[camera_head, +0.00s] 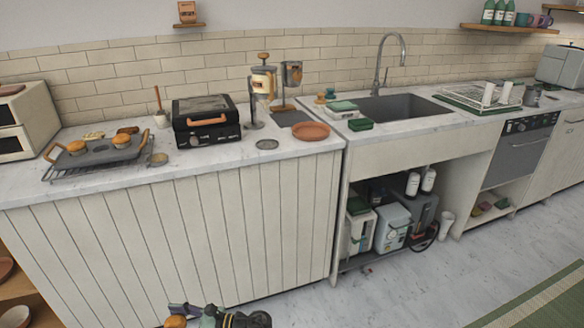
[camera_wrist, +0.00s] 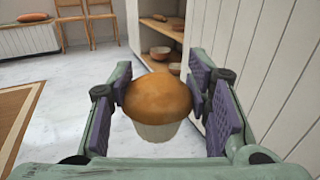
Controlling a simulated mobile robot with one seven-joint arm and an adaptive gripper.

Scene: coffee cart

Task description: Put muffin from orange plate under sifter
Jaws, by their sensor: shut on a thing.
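My gripper (camera_wrist: 162,100) is shut on a muffin (camera_wrist: 158,105) with a golden-brown top and a pale cup. The muffin sits upright between the purple finger pads in the wrist view. In the head view my gripper and the muffin (camera_head: 175,321) show at the bottom edge, in front of the counter and below its top. The orange plate (camera_head: 311,131) lies empty on the counter near its right end. Behind it stand two raised canisters, one wooden-topped (camera_head: 264,82) and one grey (camera_head: 291,75). I cannot tell for sure which is the sifter.
A black grill (camera_head: 207,119) stands left of the canisters. Farther left, a tray (camera_head: 88,158) with buns rests on a wire rack. The sink (camera_head: 395,108) is to the right. The counter's panelled front (camera_head: 180,235) rises between my gripper and the countertop.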

